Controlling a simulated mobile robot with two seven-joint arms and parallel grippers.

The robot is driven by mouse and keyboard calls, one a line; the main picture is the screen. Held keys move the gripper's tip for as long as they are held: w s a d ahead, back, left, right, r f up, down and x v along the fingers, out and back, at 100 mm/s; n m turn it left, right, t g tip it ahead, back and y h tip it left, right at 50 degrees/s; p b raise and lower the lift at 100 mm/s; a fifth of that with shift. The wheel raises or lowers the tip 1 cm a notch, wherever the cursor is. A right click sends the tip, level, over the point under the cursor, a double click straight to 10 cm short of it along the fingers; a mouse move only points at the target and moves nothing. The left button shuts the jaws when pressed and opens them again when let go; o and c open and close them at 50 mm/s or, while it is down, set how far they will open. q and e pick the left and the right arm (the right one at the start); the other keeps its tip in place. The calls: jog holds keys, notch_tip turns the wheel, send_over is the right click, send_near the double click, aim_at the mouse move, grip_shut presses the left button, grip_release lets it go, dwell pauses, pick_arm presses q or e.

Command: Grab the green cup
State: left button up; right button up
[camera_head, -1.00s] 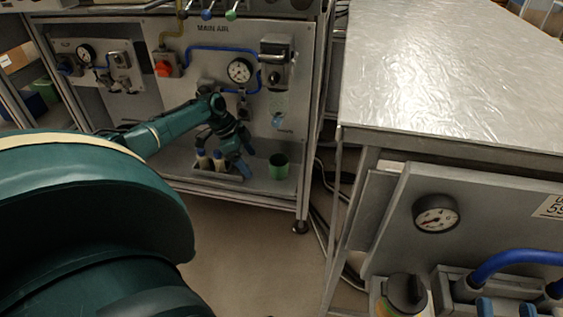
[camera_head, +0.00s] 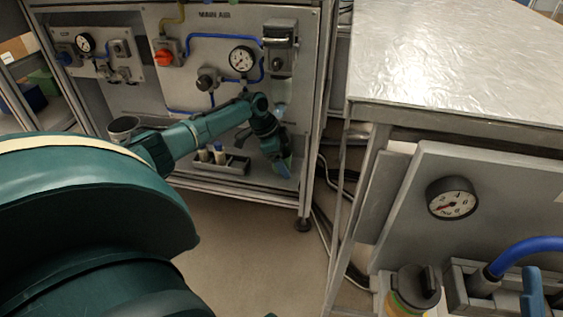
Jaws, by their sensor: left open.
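My left arm reaches across to the shelf of the main air panel. My left gripper (camera_head: 283,166) is at the right end of that shelf, pointing down, with its jaws open. The green cup cannot be made out now; the gripper covers the place on the shelf where it stood in the earlier view. I cannot tell whether the cup is between the fingers. My right gripper is out of view.
A small grey holder (camera_head: 236,166) with bottles stands on the shelf left of the gripper. A grey cup (camera_head: 123,126) shows behind my arm. A metal-topped bench (camera_head: 450,70) is at the right. Cables hang beside the shelf's right post.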

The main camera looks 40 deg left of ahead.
pick_arm(q)
jog(key=shift+c, duration=0.4)
jog(key=c, duration=0.9)
jog(key=shift+c, duration=0.2)
